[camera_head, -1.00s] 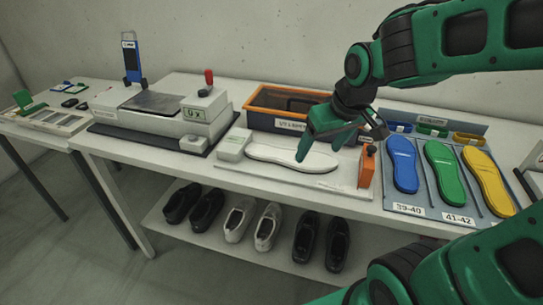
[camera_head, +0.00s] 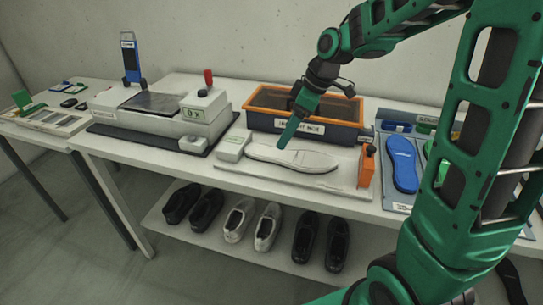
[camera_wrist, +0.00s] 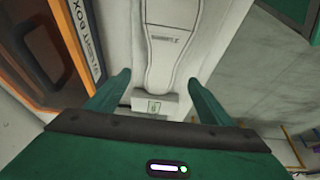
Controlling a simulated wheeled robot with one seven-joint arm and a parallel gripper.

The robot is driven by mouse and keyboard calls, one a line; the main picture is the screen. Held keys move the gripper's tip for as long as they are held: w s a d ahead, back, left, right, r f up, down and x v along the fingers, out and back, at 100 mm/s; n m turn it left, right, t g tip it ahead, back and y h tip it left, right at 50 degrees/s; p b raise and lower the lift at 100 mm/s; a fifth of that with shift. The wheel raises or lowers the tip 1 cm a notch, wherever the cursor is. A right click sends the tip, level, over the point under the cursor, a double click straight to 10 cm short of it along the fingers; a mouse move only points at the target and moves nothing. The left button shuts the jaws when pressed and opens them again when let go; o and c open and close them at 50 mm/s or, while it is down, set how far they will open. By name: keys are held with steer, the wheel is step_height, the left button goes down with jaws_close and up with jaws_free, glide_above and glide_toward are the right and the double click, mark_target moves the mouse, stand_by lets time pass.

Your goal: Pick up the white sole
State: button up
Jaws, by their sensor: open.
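The white sole (camera_head: 295,158) lies flat on a pale fixture plate (camera_head: 345,187) at the front of the table. It also shows in the wrist view (camera_wrist: 172,62), stretching away from me with its near end between and beyond my fingers. My gripper (camera_head: 284,143) is over the left half of the sole, fingers pointing down. In the wrist view my gripper (camera_wrist: 159,80) is open and empty, one finger on each side of the sole's line. I cannot tell the exact height of the fingertips above it.
A small white box (camera_head: 233,145) stands left of the sole and an orange block (camera_head: 366,167) right of it. The orange-rimmed light box (camera_head: 262,122) is close behind. A white machine (camera_head: 165,115) stands left; coloured soles, including a blue one (camera_head: 403,164), lie right. Shoes fill the lower shelf.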

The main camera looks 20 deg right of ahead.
mark_target(276, 153)
steer(key=shift+x, duration=3.85)
steer(key=shift+s, duration=0.15)
steer(key=shift+c, duration=0.7)
steer(key=c, duration=1.2)
